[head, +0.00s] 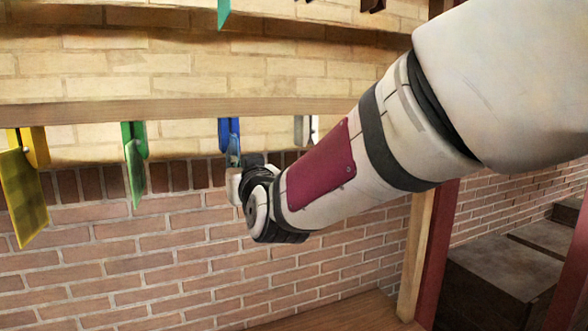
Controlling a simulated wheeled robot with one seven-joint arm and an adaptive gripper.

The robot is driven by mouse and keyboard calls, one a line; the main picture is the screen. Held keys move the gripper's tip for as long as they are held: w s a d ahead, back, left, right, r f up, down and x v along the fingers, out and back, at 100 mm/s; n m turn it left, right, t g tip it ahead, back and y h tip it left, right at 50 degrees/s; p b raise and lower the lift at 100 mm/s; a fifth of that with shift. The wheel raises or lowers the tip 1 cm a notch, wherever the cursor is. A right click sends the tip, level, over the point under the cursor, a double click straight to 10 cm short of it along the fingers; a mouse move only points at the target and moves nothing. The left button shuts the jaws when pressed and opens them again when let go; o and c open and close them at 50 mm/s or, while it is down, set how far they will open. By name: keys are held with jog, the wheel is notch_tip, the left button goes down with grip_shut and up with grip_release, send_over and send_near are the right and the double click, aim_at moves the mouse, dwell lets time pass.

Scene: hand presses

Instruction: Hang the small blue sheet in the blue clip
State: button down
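The blue clip (229,132) hangs from the underside of a wooden rail. A small lighter blue sheet (233,152) is directly below it, and its top edge meets or overlaps the clip's lower end. I cannot tell whether the clip grips it. My gripper (236,172) is just below and to the right of the clip, at the sheet's lower part. My wrist hides most of the gripper, and its fingers are too small and covered to show whether they are open or shut on the sheet.
The wooden rail (90,111) also carries a yellow clip with a yellow sheet (22,195), a green clip with a green sheet (135,180), and a grey-white clip (302,130) close to my forearm. A brick wall (130,270) stands behind. A wooden post (416,255) is at right.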

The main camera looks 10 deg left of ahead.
jog(key=c, duration=1.5)
grip_release()
jog(key=shift+p+v, duration=0.9)
jog(key=shift+v, duration=2.6)
